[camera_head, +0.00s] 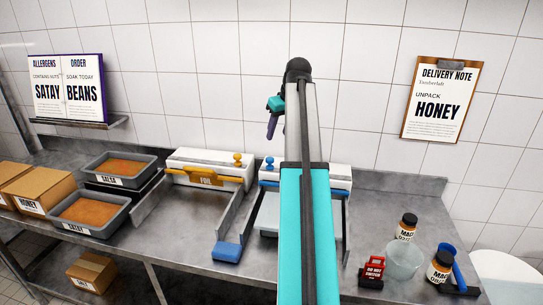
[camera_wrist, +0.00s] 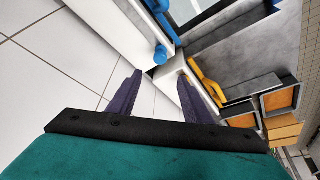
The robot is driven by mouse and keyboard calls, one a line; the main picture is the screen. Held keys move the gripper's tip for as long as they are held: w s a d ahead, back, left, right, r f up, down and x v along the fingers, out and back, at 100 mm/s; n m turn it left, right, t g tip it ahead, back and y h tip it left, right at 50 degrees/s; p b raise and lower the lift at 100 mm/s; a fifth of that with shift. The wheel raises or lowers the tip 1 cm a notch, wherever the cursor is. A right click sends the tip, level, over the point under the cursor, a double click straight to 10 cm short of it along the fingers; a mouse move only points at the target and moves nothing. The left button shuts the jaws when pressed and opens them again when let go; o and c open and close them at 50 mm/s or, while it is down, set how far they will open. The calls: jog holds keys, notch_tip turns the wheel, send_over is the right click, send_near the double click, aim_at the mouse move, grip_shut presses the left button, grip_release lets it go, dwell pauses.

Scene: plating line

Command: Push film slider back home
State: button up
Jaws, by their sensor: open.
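The film dispenser (camera_head: 340,172) is a white box with blue trim against the back wall, partly hidden behind my arm. It has a blue knob (camera_head: 269,161) on top, which also shows in the wrist view (camera_wrist: 161,55). A blue block (camera_head: 227,252) sits at the front end of a grey rail left of the film sheet (camera_head: 267,214). I cannot tell which blue part is the slider. My gripper (camera_wrist: 160,73) is open and empty, with purple fingers spread. In the head view, its visible finger is above the back of the dispensers, near the wall.
Left is a similar white dispenser with a yellow foil slider (camera_head: 202,178) and yellow knob. Food trays (camera_head: 84,226) and cardboard boxes stand further left. The tiled wall is close to my gripper.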

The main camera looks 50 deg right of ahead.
aim_at(270, 158)
jog(key=shift+w+f, duration=0.1)
jog(key=shift+f, duration=0.05)
jog(key=shift+p+x, duration=2.15)
jog(key=shift+x, duration=4.6)
jog(key=shift+w, duration=0.1)
grip_shut()
